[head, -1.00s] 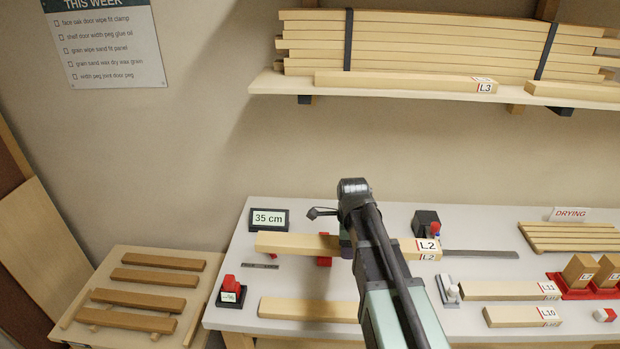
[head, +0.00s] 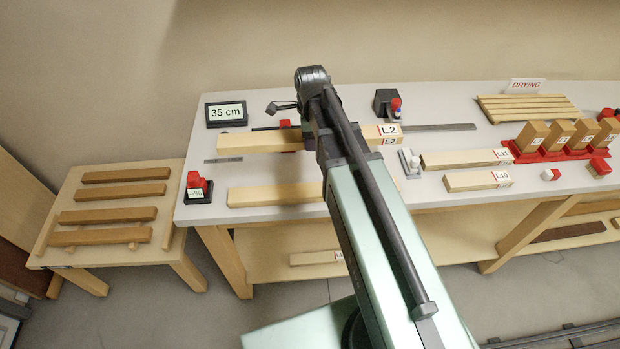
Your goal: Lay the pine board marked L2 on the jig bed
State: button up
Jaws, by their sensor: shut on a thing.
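The pine board marked L2 (head: 250,142) lies left to right across the back left of the bench in the head view. My gripper (head: 309,142) is shut on its middle; my own arm hides most of the jaws. The jig bed is hard to make out. A dark flat strip (head: 440,127) runs behind the board, and a small red block (head: 285,123) shows behind its edge; these seem to belong to the jig. I cannot tell whether the board touches anything beneath it.
A 35 cm display (head: 226,113) and a black block (head: 386,101) stand behind the board. A red-topped device (head: 197,187), another pale board (head: 265,195), a grey clamp-like piece (head: 409,162) and boards L11 (head: 460,159) and L10 (head: 470,181) are nearby.

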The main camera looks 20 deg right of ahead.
aim_at(311, 175)
notch_tip(311, 175, down, 15)
jog(key=b, duration=1.2)
jog(key=shift+r, duration=0.35)
jog(key=shift+f, duration=0.25)
jog(key=o, duration=0.9)
